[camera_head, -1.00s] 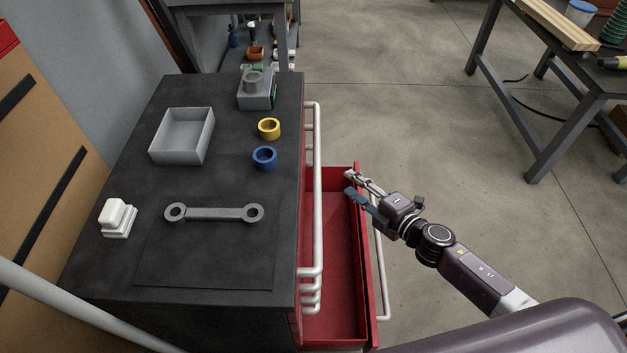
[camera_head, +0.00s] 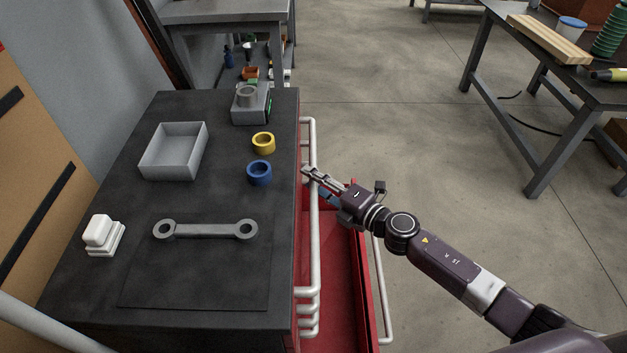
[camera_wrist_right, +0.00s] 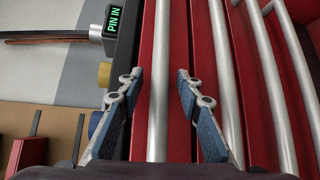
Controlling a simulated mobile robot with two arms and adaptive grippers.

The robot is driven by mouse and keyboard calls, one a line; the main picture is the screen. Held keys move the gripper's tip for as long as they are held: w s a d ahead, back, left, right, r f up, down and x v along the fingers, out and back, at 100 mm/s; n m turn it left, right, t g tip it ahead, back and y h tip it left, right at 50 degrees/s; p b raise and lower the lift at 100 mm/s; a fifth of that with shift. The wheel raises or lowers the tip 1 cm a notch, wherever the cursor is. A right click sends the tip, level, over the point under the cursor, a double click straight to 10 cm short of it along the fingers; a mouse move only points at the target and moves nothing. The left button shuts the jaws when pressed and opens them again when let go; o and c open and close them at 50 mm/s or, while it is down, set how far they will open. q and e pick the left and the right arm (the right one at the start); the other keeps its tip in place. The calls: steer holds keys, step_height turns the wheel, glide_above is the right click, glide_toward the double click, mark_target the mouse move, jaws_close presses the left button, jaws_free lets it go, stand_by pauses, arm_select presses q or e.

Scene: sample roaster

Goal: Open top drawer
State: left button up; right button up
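The dark-topped red tool cabinet (camera_head: 215,275) has its white bar handles stacked along its right side. The uppermost handle (camera_head: 314,240) runs just beside the top edge, and the top drawer looks closed. My right gripper (camera_head: 312,181) is at this handle, near its middle. In the right wrist view the gripper (camera_wrist_right: 158,80) is open, with a white bar (camera_wrist_right: 158,110) running between its fingers; contact cannot be told. A lower red drawer (camera_head: 345,270) stands pulled out below and looks empty. My left gripper is not in view.
On the cabinet top are a grey tray (camera_head: 150,165), a grey wrench-like part (camera_head: 205,231), yellow (camera_head: 263,143) and blue (camera_head: 259,173) rings, a white block (camera_head: 103,236) and a grey device (camera_head: 250,112). Floor to the right is clear up to a workbench (camera_head: 560,95).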

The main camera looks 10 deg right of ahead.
jaws_close()
stand_by(0.3)
